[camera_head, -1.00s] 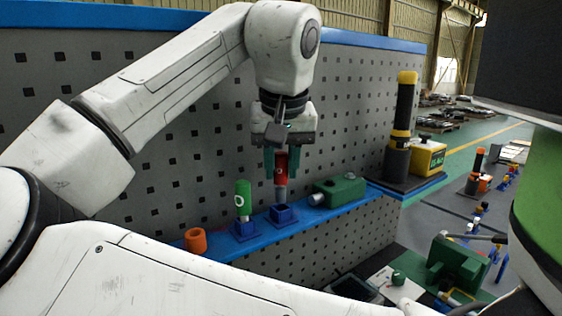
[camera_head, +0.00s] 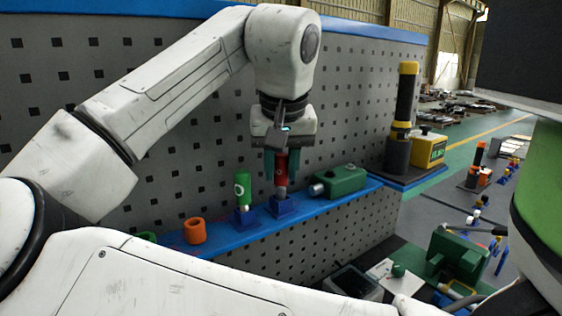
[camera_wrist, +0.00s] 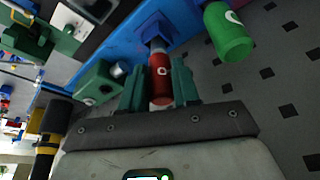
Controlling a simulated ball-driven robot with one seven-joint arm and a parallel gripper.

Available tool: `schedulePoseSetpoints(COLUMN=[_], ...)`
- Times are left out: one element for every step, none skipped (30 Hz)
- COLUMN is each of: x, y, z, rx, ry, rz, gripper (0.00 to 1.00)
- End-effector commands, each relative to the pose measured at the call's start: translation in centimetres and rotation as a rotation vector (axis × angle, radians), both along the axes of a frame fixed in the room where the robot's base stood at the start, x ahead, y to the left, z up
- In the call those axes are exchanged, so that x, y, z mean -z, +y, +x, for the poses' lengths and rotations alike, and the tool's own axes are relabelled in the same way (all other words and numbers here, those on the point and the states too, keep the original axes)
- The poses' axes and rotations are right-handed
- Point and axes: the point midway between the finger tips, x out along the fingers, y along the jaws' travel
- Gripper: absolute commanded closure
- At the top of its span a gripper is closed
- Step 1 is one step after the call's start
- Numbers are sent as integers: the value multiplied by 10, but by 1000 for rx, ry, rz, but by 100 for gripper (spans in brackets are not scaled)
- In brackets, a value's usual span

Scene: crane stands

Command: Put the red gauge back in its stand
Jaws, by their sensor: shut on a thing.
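The red gauge (camera_head: 281,171) is upright between the green fingers of my gripper (camera_head: 281,166), which is shut on it. The gauge's grey lower end is at the blue stand (camera_head: 282,207) on the blue shelf. In the wrist view the red gauge (camera_wrist: 160,77) lies between the fingers (camera_wrist: 159,88), with its grey tip pointing at the blue stand (camera_wrist: 156,30). The tip meets the stand's opening; how deep it sits I cannot tell.
A green gauge (camera_head: 243,187) stands in another blue stand (camera_head: 244,218) just left. An orange ring (camera_head: 195,231) and a green block (camera_head: 341,181) are on the shelf (camera_head: 228,241). A black and yellow post (camera_head: 405,110) rises at the right. The perforated panel (camera_head: 200,130) is close behind.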

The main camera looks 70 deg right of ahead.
Motion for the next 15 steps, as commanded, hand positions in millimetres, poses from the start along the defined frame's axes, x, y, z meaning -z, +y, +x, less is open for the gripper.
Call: schedulePoseSetpoints(x=[3, 4, 5, 6, 7, 9, 10, 11, 12, 12, 11, 11, 11, 11, 11], y=[0, 0, 0, 0, 0, 0, 0, 0, 0, 0, 0, 0, 0, 0, 0], z=[0, 0, 0, 0, 0, 0, 0, 0, 0, 0, 0, 0, 0, 0, 0], rx=[0, 0, 0, 1, 1, 1, 1, 1, 1, 1, 1, 1, 1, 1, 1], ry=[0, 0, 0, -2, -2, -2, -2, -2, -1, -1, -2, -2, -2, -2, -2], rz=[0, 0, 0, 0, 0, 0, 0, 0, -1, -1, 0, 0, 0, 0, 0], gripper=[100, 100, 100, 100, 100, 100, 100, 100, 100, 68, 65, 62, 59, 56, 52])
